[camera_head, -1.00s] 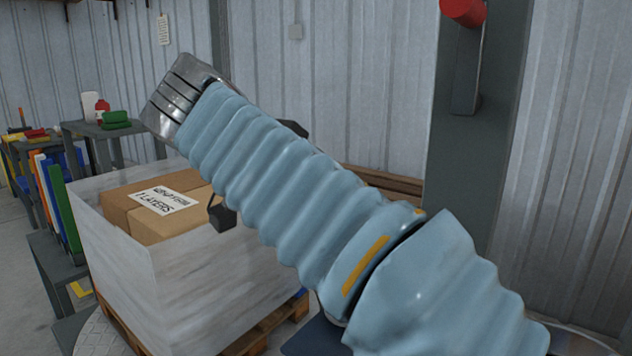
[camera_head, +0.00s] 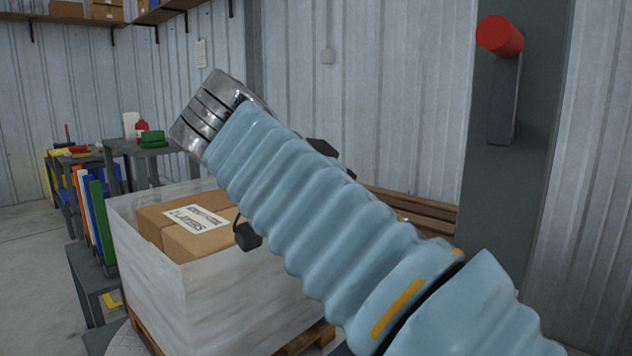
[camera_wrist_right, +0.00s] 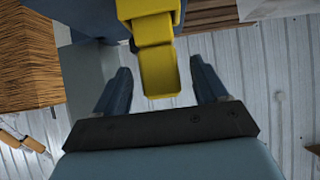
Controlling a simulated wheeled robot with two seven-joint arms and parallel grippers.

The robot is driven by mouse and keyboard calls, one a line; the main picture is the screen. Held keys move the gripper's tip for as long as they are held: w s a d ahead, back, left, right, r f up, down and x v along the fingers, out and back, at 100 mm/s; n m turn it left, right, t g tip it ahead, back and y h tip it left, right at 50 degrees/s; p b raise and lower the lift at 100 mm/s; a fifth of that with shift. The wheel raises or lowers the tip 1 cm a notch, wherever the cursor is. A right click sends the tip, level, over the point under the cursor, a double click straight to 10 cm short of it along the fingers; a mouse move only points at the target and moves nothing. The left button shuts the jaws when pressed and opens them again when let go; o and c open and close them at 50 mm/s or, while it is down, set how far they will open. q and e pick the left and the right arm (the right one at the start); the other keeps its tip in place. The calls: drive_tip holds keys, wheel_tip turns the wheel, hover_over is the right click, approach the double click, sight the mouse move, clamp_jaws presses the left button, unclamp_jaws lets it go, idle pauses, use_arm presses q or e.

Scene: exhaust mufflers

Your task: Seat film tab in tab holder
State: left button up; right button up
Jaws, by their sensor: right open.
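My right gripper (camera_wrist_right: 160,68) is open in the right wrist view, with a dark blue finger on each side. A yellow jointed piece (camera_wrist_right: 158,70) reaches down from the top between the fingers. Gaps show on both sides of it, and I cannot tell whether it is the film tab. In the head view my blue-sleeved arm crosses from the lower right to the upper left and hides what lies behind it. The right fingertips cannot be made out there. No tab holder can be made out for certain. My left gripper is not in view.
A pale-walled container (camera_head: 150,285) with labelled cardboard boxes (camera_head: 190,240) stands on a wooden pallet (camera_head: 305,338). A grey post (camera_head: 500,200) with a red knob (camera_head: 499,36) stands at right. Small tables (camera_head: 150,148) and coloured upright panels (camera_head: 97,215) are at left. Floor shows at far left.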

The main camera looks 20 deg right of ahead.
drive_tip(key=p+v, duration=0.1)
drive_tip(key=v, duration=0.9)
drive_tip(key=shift+a+r, duration=0.2)
drive_tip(key=shift+a, duration=0.05)
drive_tip(key=shift+s, duration=0.1)
